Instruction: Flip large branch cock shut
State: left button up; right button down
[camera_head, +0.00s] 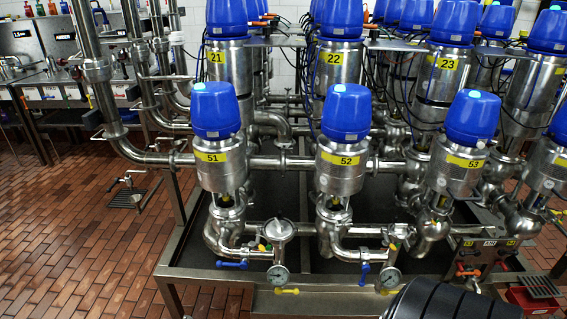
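Small cocks with coloured handles sit low on the valve rack. A blue lever (231,264) lies roughly level under the pipe below valve 51. Another blue lever (365,273) points down below valve 52. Yellow handles show below the two gauges, one on the left (287,291) and one on the right (390,291). Red handles (467,271) sit on a small labelled panel at the right. I cannot tell which of these is the large branch cock. Neither of my grippers shows in the head view.
Steel valves with blue caps stand in rows, such as valve 51 (219,150) and valve 52 (342,150). Round gauges (278,275) hang at the front. A steel frame (225,277) edges the rack. The brick floor (85,250) at the left is largely clear.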

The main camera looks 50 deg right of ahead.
aim_at(243, 265)
jog(key=k+l, duration=0.1)
jog(key=l, duration=0.3)
jog(key=k+l+u, duration=0.1)
jog(key=l, duration=0.3)
jog(key=k+l, duration=0.15)
jog(key=l, duration=0.2)
jog(key=k+l, duration=0.15)
jog(key=l, duration=0.25)
jog(key=k+l+u, duration=0.1)
jog(key=l, duration=0.3)
jog(key=k+l, duration=0.2)
jog(key=l, duration=0.15)
jog(key=k+l+u, duration=0.1)
jog(key=l, duration=0.3)
jog(key=k+l, duration=0.2)
jog(key=l, duration=0.15)
